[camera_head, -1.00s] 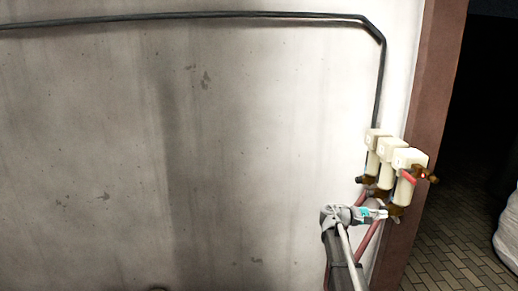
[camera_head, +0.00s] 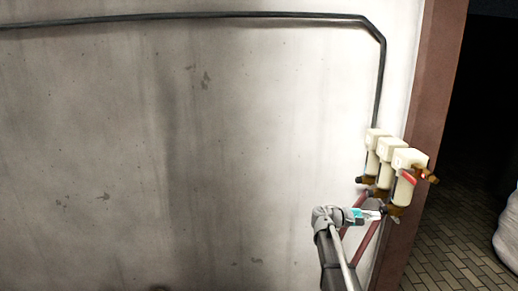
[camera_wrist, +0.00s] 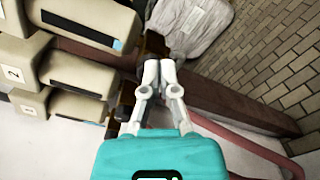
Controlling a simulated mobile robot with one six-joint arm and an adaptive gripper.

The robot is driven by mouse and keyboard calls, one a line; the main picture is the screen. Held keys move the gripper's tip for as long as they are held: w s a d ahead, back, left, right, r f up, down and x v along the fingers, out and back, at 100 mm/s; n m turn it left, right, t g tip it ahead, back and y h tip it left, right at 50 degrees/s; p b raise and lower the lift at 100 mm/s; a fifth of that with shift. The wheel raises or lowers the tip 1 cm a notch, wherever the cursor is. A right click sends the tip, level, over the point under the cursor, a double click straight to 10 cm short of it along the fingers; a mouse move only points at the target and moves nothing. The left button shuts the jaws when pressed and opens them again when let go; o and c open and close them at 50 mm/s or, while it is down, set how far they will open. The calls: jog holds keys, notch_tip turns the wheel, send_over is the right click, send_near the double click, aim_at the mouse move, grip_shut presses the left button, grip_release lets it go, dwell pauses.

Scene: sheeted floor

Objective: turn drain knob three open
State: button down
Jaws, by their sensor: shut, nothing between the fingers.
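Three cream filter units hang in a row on the wall at the right of the head view. The third unit (camera_head: 409,159) is nearest and has a brass drain fitting (camera_head: 396,210) at its lower end. My gripper (camera_head: 378,215) is shut and empty, its tips just left of that fitting. In the wrist view my gripper (camera_wrist: 159,66) has its fingertips together in front of a dark brown fitting (camera_wrist: 154,42), which they partly hide. The third unit also shows there (camera_wrist: 95,18). I cannot tell whether the tips touch the fitting, or how its knob is turned.
The second unit (camera_head: 391,146) and first unit (camera_head: 376,138) stand close behind. A red lever (camera_head: 408,177) and brass outlet sit on the third. A brown door post (camera_head: 425,120) rises to the right. A pale sack (camera_head: 508,235) stands on the brick floor beyond.

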aim_at(381, 210)
jog(key=shift+a, duration=1.5)
jog(key=shift+r, duration=0.2)
jog(key=shift+w+a+r+p, duration=0.45)
jog(key=shift+r+p, duration=0.3)
jog(key=shift+p, duration=0.15)
jog(key=shift+w+d, duration=0.1)
jog(key=shift+d, duration=3.35)
jog(key=shift+w+f+b, duration=0.25)
jog(key=shift+f+b, duration=0.05)
